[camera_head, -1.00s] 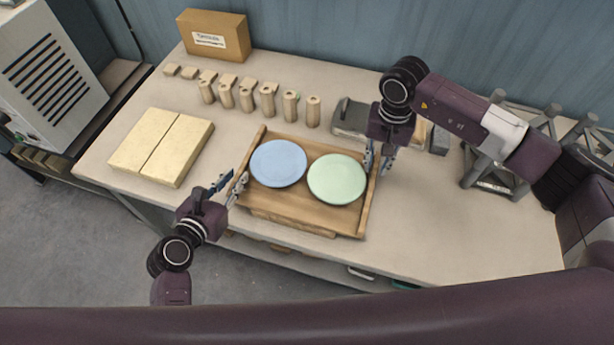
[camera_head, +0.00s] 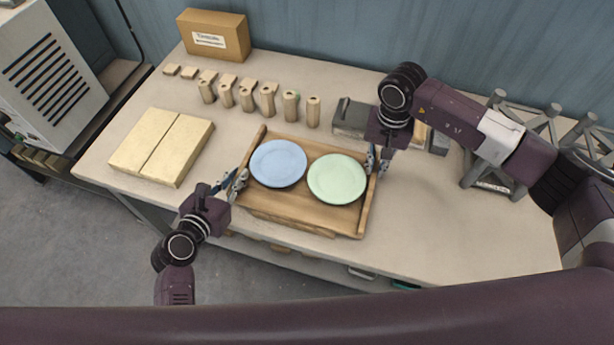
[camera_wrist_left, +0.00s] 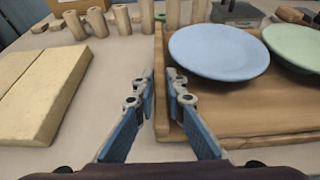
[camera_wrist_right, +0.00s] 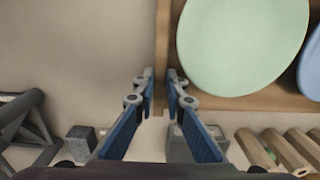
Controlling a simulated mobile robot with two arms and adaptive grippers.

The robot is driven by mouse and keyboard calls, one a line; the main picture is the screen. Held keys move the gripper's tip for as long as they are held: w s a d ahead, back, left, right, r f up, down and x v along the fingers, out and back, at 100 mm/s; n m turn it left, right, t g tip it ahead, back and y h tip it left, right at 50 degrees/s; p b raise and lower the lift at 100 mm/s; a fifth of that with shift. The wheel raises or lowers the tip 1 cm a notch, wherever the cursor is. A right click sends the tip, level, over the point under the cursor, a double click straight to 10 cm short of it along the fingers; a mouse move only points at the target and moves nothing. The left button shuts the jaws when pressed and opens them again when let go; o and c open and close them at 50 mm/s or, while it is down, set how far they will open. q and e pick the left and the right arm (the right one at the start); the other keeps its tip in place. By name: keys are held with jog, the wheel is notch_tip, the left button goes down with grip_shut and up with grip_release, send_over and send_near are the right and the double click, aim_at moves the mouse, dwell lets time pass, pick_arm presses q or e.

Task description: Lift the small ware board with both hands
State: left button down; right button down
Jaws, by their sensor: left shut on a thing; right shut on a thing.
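The small ware board (camera_head: 285,205) is a wooden tray with raised side rails on the table. It carries a blue plate (camera_head: 278,164) on the left and a green plate (camera_head: 337,179) on the right. My left gripper (camera_head: 240,179) is shut on the board's left rail; the rail runs between its fingers in the left wrist view (camera_wrist_left: 161,82). My right gripper (camera_head: 377,160) is shut on the right rail, also seen between the fingers in the right wrist view (camera_wrist_right: 161,82). I cannot tell any gap under the board.
Two pale slabs (camera_head: 160,147) lie left of the board. Several wooden cylinders (camera_head: 268,100) and small blocks stand behind it. A cardboard box (camera_head: 213,36) is at the back left. Grey stands (camera_head: 490,170) are at the right. The front right tabletop is clear.

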pick_arm(q)
jog(key=shift+w+r, duration=0.1)
jog(key=shift+r, duration=0.1)
pick_arm(e)
jog(key=shift+w+r, duration=0.1)
